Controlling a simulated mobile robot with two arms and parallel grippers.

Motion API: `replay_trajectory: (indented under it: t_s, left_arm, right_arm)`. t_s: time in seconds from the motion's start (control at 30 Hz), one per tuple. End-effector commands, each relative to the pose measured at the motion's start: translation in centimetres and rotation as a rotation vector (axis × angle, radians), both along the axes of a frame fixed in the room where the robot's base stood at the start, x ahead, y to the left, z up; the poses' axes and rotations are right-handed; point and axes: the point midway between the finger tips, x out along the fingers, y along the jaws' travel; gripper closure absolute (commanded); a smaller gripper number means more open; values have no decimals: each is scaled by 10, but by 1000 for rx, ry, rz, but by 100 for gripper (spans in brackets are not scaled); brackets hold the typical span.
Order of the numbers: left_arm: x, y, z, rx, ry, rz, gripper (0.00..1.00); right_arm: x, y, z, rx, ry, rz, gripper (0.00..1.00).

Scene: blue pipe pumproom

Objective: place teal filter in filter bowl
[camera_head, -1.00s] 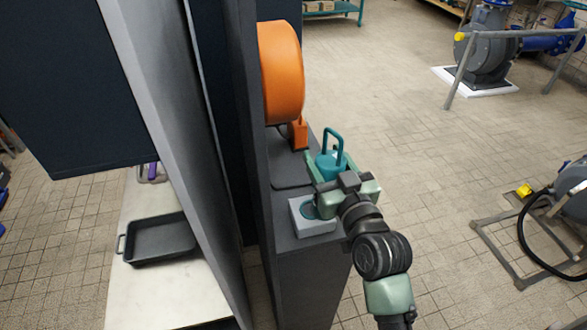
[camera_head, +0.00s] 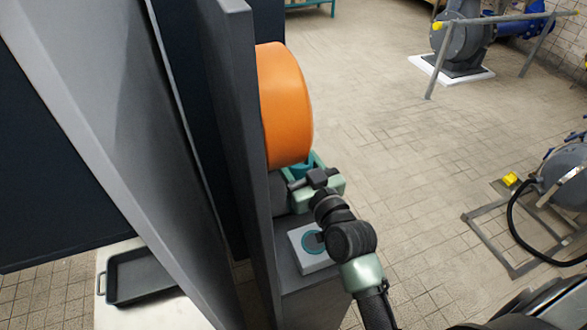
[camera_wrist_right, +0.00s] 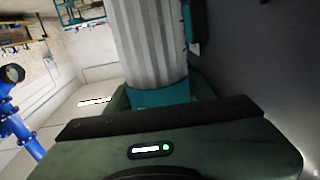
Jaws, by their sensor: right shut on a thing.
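My right gripper (camera_head: 303,172) is shut on the teal filter (camera_head: 304,161), beside the lower edge of an orange round housing (camera_head: 285,105). In the head view only a little teal shows; the housing and gripper hide the rest. In the right wrist view the filter (camera_wrist_right: 148,45) has a white pleated body and a teal end cap (camera_wrist_right: 158,95) at the jaws. A light grey block (camera_head: 318,262) with a teal ring on top stands below the gripper. I cannot tell which part is the filter bowl. My left gripper is not in view.
A tall dark grey panel (camera_head: 247,150) stands directly left of the housing. A black tray (camera_head: 140,277) lies on a pale surface at the lower left. The tiled floor to the right is open, with a pump on a frame (camera_head: 570,180) farther off.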

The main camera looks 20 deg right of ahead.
Motion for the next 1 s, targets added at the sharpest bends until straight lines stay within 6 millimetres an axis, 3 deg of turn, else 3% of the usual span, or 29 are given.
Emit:
replay_trajectory:
  t_s: [0.13,0.23,0.4,0.63,0.67,0.7,0.73,1.0]
  left_arm:
    - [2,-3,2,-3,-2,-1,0]
    - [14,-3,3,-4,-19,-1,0]
    - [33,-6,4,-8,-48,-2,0]
    - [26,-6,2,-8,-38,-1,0]
    - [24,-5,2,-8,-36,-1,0]
    - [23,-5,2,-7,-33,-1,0]
    - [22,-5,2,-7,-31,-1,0]
    - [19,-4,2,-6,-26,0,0]
  right_arm:
    - [0,0,-23,-3,5,2,100]
    - [0,0,-33,-1,3,1,100]
    - [0,0,-36,0,0,0,100]
    - [0,0,-40,0,1,0,100]
    - [0,0,-40,0,2,0,42]
    - [0,0,-39,0,2,0,30]
    - [0,0,-39,0,2,0,25]
    - [0,0,-39,0,2,0,25]
